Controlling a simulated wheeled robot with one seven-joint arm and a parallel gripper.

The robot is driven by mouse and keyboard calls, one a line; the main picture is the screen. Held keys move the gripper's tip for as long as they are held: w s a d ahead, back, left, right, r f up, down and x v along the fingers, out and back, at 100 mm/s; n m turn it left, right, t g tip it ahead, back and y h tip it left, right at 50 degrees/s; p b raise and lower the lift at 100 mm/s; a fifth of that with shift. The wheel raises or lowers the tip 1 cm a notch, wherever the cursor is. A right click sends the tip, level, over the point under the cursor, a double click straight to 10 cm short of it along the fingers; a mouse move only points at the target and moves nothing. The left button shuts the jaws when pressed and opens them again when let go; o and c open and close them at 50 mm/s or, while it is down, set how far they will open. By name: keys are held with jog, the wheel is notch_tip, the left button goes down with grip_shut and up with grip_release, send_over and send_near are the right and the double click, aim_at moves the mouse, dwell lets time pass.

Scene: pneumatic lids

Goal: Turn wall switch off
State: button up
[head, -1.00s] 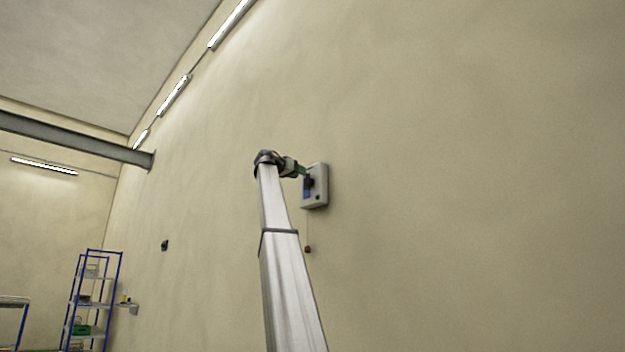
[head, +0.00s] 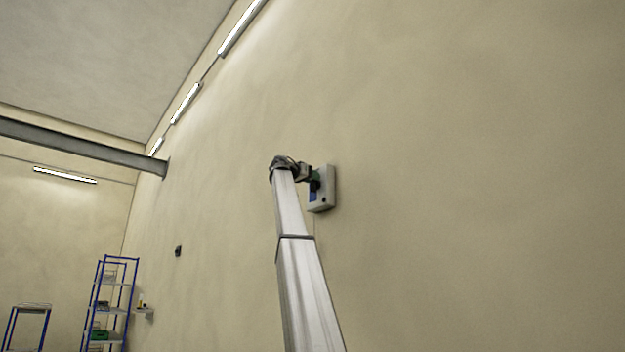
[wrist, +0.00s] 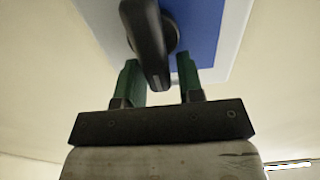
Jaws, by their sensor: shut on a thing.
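The wall switch is a pale grey box (head: 329,190) on the beige wall, with a blue face. In the wrist view its black handle (wrist: 146,35) stands out from the blue plate (wrist: 205,35), slightly tilted, with its free end between my fingers. My gripper (wrist: 160,78) has green fingers on both sides of the handle and is shut on it. In the head view my gripper (head: 315,180) is at the box's left side and hides part of its face, so the handle's angle cannot be told there.
A small dark fixture (head: 178,251) is on the wall to the left. Blue-framed shelves (head: 108,300) and a small wall shelf (head: 143,313) are at the lower left. A steel beam (head: 85,143) crosses the upper left. The wall right of the box is bare.

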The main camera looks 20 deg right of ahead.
jog(key=shift+w+f+n, duration=0.1)
jog(key=shift+f+n, duration=0.05)
jog(key=shift+n, duration=0.15)
jog(key=n, duration=0.3)
jog(key=shift+w+a+f, duration=0.15)
jog(key=shift+w+f, duration=0.05)
jog(key=shift+w, duration=0.15)
jog(key=shift+w+a+f+n, duration=0.1)
jog(key=shift+w+f+n, duration=0.3)
jog(key=shift+n, duration=1.95)
jog(key=shift+w+a+f+n, duration=0.15)
jog(key=shift+f+n, duration=0.35)
jog(key=shift+n, duration=1.9)
jog(key=shift+w+a+f+n, duration=0.1)
jog(key=shift+w+f+n, duration=0.3)
jog(key=shift+n, duration=1.95)
jog(key=shift+s, duration=0.1)
